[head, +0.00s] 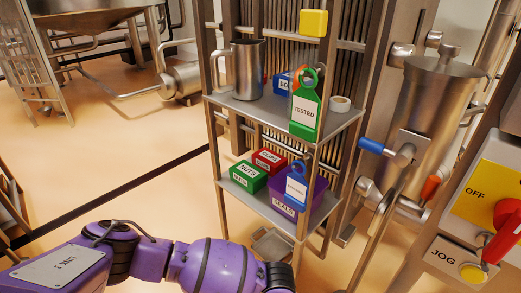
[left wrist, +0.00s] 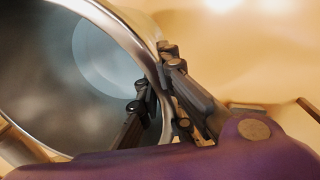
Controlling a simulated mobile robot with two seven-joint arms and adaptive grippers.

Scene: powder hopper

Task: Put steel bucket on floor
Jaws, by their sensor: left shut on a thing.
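The steel bucket (left wrist: 40,70) fills the left of the left wrist view, seen into its open mouth. It looks empty, with a pale round bottom. My left gripper (left wrist: 155,82) is shut on its rim, one finger inside the wall and one outside. Whether the bucket touches the floor cannot be told. In the head view, my purple left arm crosses the bottom, and neither its gripper nor the bucket shows. The tan floor (head: 110,150) is seen at left, and also behind the bucket in the left wrist view (left wrist: 270,60). My right gripper is not in view.
A steel rack (head: 222,110) stands in the middle, holding a steel jug (head: 245,72), a green TESTED tag (head: 305,110) and several small boxes. A steel vessel (head: 440,90) and a yellow switch panel (head: 485,190) are at right. The floor at left is largely clear.

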